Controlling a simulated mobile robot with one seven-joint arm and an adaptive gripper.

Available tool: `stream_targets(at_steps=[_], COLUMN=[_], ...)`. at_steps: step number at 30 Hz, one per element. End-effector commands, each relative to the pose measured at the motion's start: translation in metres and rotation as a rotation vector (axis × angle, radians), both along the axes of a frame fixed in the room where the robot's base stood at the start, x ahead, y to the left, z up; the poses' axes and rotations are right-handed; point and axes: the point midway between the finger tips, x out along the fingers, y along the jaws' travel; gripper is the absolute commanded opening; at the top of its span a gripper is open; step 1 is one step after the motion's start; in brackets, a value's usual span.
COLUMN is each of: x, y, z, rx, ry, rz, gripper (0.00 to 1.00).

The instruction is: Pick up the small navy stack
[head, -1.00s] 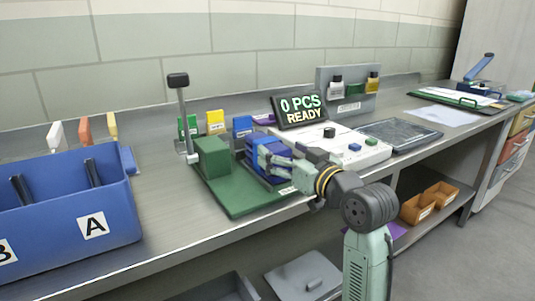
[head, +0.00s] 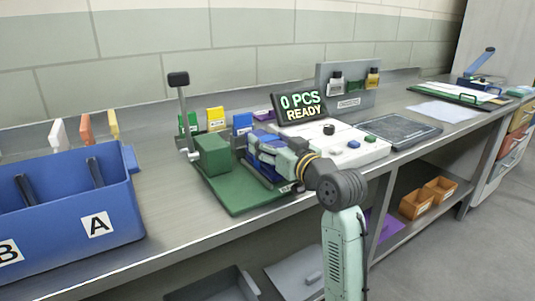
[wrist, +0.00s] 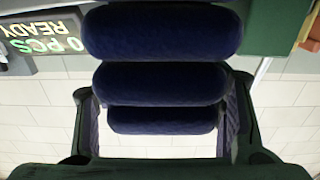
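The small navy stack (head: 262,141) stands by the green fixture (head: 245,203) on the bench. In the wrist view the navy stack (wrist: 165,82) fills the middle as several rounded, soft-looking layers. My gripper (head: 268,153) is at the stack, reaching in from the right. In the wrist view my gripper's fingers (wrist: 163,110) lie on the left and right sides of the stack. The gaps at the fingers are very narrow, and I cannot tell whether both fingers press on it. The stack's underside and the fingertips' contact are hidden.
A green block (head: 212,154) and an upright lever post (head: 181,110) stand left of the stack. A blue bin (head: 70,215) is at the left. The display (head: 300,106) reads "0 PCS READY". A white panel (head: 345,147) lies to the right.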

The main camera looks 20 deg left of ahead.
Motion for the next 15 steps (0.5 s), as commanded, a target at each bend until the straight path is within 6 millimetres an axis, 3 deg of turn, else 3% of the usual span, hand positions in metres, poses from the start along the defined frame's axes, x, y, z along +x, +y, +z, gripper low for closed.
stream_targets(at_steps=[15], x=[-0.0003], y=[0.0], z=[0.0001], rx=[0.0], ry=[0.0], rz=[0.0], gripper=[0.25])
